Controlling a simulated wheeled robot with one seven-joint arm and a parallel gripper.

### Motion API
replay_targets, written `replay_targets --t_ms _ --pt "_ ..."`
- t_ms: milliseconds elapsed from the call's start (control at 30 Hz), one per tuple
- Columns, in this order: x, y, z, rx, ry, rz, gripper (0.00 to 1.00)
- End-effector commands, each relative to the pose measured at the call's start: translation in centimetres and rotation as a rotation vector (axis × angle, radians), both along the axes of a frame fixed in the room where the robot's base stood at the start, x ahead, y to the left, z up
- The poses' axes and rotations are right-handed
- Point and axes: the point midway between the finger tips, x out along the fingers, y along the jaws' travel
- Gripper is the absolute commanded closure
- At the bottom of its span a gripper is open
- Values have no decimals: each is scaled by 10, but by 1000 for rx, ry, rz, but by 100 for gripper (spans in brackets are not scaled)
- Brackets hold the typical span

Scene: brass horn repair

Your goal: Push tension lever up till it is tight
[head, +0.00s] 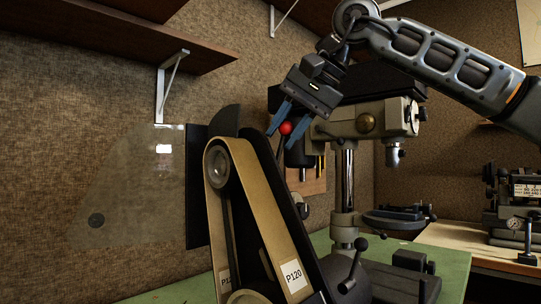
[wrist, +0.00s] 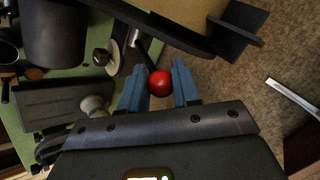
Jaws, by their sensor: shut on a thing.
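The tension lever is a dark rod ending in a red ball knob (head: 285,128), beside the upper part of the belt sander (head: 262,215). My gripper (head: 283,122) reaches down from the upper right, with its blue fingers on either side of the knob. In the wrist view the red knob (wrist: 160,83) sits between the two blue fingertips (wrist: 159,84), and the rod runs up and left from it. My gripper is shut on the knob. The lever's lower end is hidden behind the sander in the head view.
A drill press (head: 347,180) stands close behind the lever. A clear shield (head: 135,190) is at the sander's left. Shelves (head: 120,35) hang above on the left. A bench (head: 480,245) with a machine (head: 515,205) is at the right.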

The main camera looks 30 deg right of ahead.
Motion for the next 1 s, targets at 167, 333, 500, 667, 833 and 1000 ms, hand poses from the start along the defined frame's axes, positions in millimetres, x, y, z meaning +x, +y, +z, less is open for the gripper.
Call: replay_targets --t_ms 167,333,500,667,833,1000 --pt "-14 -6 -15 43 -131 1 100" --pt "-26 -10 -22 80 -242 0 100" --pt "-37 -13 -31 115 -352 1 100" --pt "-45 -16 -39 147 -448 1 100" --pt "-52 -18 -47 177 -538 1 100" --pt "-57 -20 -51 200 -608 2 100"
